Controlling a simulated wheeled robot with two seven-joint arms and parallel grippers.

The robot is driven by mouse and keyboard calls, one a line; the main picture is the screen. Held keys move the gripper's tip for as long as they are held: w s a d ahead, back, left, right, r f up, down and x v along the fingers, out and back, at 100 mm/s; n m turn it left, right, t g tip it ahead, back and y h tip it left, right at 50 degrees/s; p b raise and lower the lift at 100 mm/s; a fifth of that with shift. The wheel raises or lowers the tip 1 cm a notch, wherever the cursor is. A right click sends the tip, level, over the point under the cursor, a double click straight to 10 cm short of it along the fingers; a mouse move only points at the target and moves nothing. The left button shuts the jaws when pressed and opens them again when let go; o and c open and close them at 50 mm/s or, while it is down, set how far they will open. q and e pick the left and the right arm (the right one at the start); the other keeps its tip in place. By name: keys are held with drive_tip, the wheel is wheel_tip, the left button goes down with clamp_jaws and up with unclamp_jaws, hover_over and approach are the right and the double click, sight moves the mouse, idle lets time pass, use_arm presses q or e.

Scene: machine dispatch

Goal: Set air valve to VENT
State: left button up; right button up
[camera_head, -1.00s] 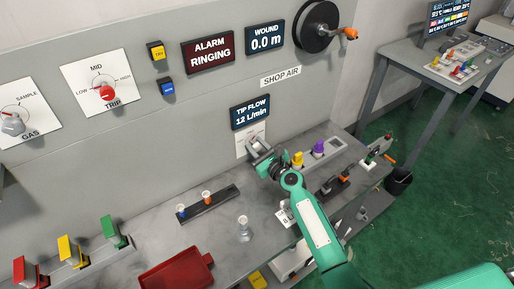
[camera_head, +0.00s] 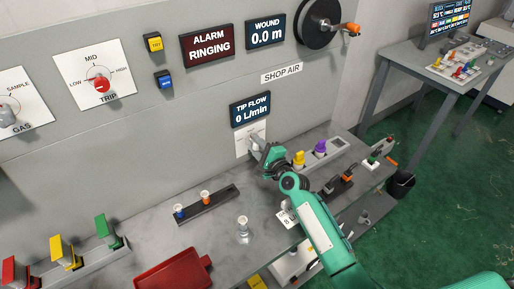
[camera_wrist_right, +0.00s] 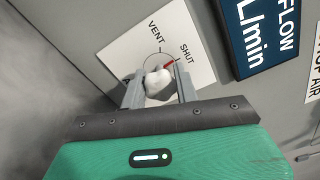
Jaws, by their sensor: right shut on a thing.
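The air valve is a pale knob (camera_wrist_right: 157,79) with a red pointer mark on a white wall plate (camera_wrist_right: 143,47). In the wrist view the plate reads VENT and SHUT, and the red mark points toward SHUT. My right gripper (camera_wrist_right: 158,84) is shut on the knob, one finger on each side. In the head view my right gripper (camera_head: 257,143) reaches the plate (camera_head: 243,148) and mostly covers the knob. The TIP FLOW display (camera_head: 250,110) above it reads 0 L/min. My left gripper is not in view.
The bench below holds a rack with small cups (camera_head: 207,207), a clear cup (camera_head: 243,223), a red tray (camera_head: 172,273) and yellow and purple items (camera_head: 320,149) right of my gripper. The ALARM display (camera_head: 207,46) reads RINGING. The wall beside the valve is clear.

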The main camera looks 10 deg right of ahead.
drive_tip(key=n+b, duration=0.1)
drive_tip(key=n, duration=0.4)
drive_tip(key=shift+f+n, duration=0.15)
drive_tip(key=shift+n, duration=0.15)
drive_tip(key=n, duration=0.4)
drive_tip(key=shift+n, duration=0.4)
drive_tip(key=o, duration=1)
drive_tip(key=shift+c, duration=0.2)
drive_tip(key=b+v, duration=0.3)
drive_tip(key=v, duration=0.9)
drive_tip(key=shift+s+d+f, duration=0.15)
drive_tip(key=shift+s, duration=0.2)
drive_tip(key=shift+s+d, duration=0.2)
drive_tip(key=shift+s, duration=0.3)
drive_tip(key=shift+s, duration=0.1)
